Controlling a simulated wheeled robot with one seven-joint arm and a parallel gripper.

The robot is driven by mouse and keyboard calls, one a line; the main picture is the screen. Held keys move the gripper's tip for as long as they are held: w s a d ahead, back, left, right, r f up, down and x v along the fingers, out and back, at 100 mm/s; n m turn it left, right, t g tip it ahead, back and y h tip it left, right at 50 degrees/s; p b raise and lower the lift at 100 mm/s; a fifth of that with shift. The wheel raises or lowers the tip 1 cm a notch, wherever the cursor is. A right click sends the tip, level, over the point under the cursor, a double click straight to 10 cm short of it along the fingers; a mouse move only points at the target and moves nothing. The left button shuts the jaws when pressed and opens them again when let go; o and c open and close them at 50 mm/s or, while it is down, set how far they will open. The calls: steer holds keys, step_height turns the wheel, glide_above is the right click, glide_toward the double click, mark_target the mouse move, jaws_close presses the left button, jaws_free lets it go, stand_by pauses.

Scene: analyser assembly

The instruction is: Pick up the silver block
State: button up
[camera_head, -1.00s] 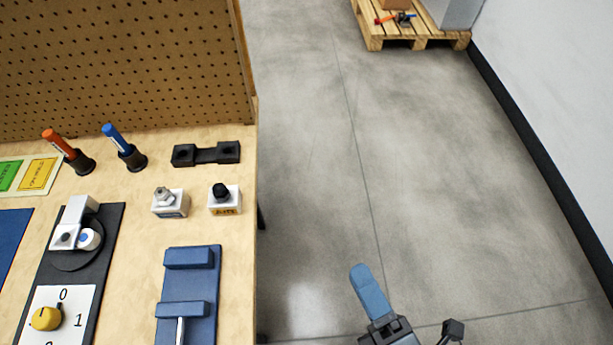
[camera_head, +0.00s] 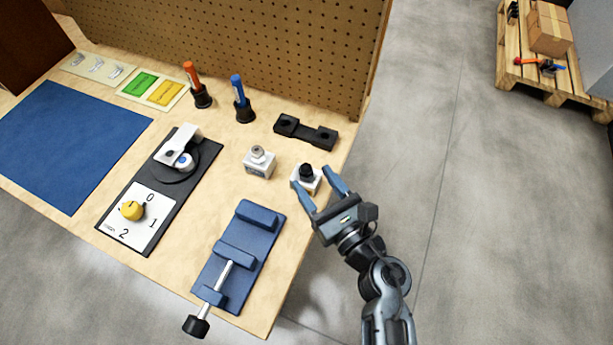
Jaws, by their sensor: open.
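A small pale block with a silver knob on top (camera_head: 258,164) stands on the wooden table, right of the black dial panel; it is the silver block by its look. A similar pale block with a black knob (camera_head: 306,174) stands just to its right, near the table's right edge. My gripper (camera_head: 313,176) is open, with blue fingers. Its fingertips appear on either side of the black-knobbed block in the picture; I cannot tell how high they are above it. The silver-knobbed block is left of the fingers, apart from them and in full view.
A black holder (camera_head: 306,132) lies behind the blocks. A blue vise (camera_head: 238,254) lies in front. Orange and blue pens (camera_head: 238,92) stand near the pegboard (camera_head: 250,45). The dial panel (camera_head: 200,160) and blue mat (camera_head: 65,140) are to the left. A pallet stands on the floor at far right.

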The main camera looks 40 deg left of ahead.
mark_target(309, 173)
steer(key=x, duration=0.4)
steer(key=shift+w+a, duration=0.15)
steer(key=shift+a, duration=0.05)
jaws_close()
stand_by(0.4)
